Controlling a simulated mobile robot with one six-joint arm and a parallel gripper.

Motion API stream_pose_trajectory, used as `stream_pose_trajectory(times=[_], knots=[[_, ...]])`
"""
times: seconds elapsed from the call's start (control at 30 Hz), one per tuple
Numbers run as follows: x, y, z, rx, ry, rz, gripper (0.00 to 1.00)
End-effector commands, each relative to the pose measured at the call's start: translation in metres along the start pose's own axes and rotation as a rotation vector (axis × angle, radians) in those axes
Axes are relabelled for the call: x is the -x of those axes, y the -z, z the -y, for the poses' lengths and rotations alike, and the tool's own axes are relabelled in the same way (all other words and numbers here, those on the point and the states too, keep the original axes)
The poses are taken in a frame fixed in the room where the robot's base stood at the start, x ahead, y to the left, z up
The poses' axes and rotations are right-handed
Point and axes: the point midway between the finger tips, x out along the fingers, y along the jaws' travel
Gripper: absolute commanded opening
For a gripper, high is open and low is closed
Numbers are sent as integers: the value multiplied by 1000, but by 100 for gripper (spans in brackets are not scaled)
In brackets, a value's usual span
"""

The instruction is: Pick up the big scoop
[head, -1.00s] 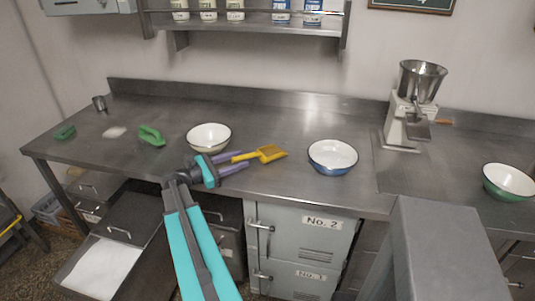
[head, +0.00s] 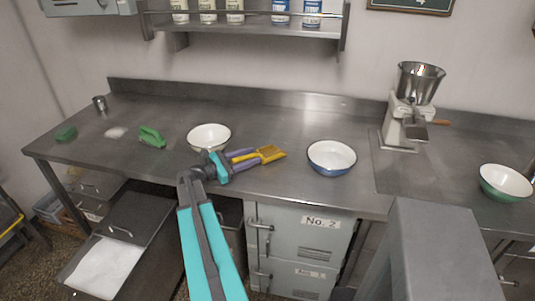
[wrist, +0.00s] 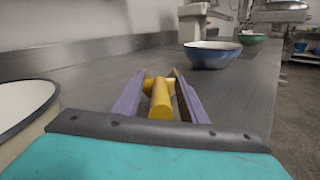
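The big scoop is yellow and lies on the steel counter in the head view (head: 269,153), between the white bowl and the blue bowl. In the wrist view its round yellow handle (wrist: 161,103) points toward me. My gripper (head: 246,157) has two purple fingers, seen in the wrist view (wrist: 160,98) on either side of the handle. The fingers are apart, with a small gap visible beside the handle. The scoop's far end is partly hidden behind its handle and the fingers in the wrist view.
A white bowl (head: 209,137) stands close to the left of my gripper. A blue bowl (head: 331,158) stands to the right of the scoop. A green-handled tool (head: 151,137) lies farther left, and a grinder (head: 408,115) stands at the back right. The counter front edge is near.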

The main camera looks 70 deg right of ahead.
Motion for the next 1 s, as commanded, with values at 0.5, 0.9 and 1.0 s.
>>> stream_pose_trajectory(times=[0.5, 0.9, 1.0], knots=[[-2, 0, 0, 0, -1, 0, 38], [-1, 0, 0, 0, -2, 1, 0], [-1, 0, 0, 0, -2, 1, 0]])
